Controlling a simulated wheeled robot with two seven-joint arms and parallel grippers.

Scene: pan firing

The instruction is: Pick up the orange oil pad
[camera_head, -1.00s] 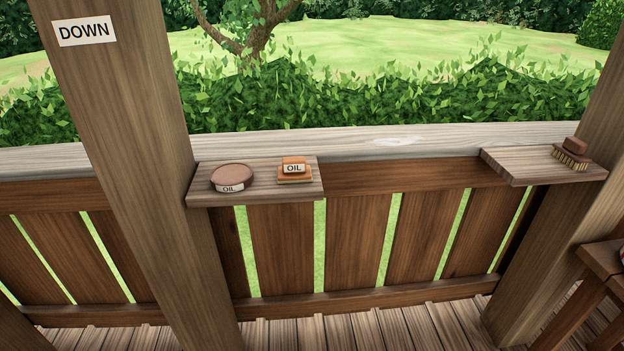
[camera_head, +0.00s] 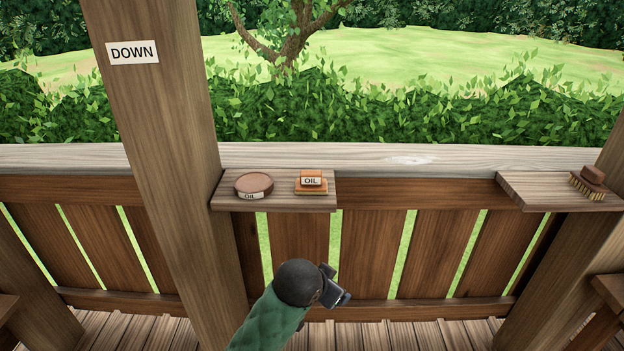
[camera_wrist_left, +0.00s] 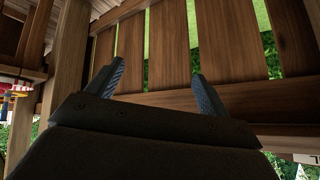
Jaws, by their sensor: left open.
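The orange oil pad (camera_head: 311,182) has a white OIL label and sits on the small wooden shelf (camera_head: 285,202) on the railing, beside a round brown oil tin (camera_head: 253,185). My left gripper (camera_head: 342,285) is below and in front of the shelf, apart from the pad. In the left wrist view its two fingers (camera_wrist_left: 155,85) are spread with nothing between them, facing the railing boards. The pad does not show in the left wrist view. My right gripper is not in view.
A thick post (camera_head: 165,150) with a DOWN sign (camera_head: 133,52) stands just left of the shelf. A second shelf (camera_head: 545,192) at the right holds a brush (camera_head: 588,184). The railing's top rail (camera_head: 420,160) runs behind; the space before it is open.

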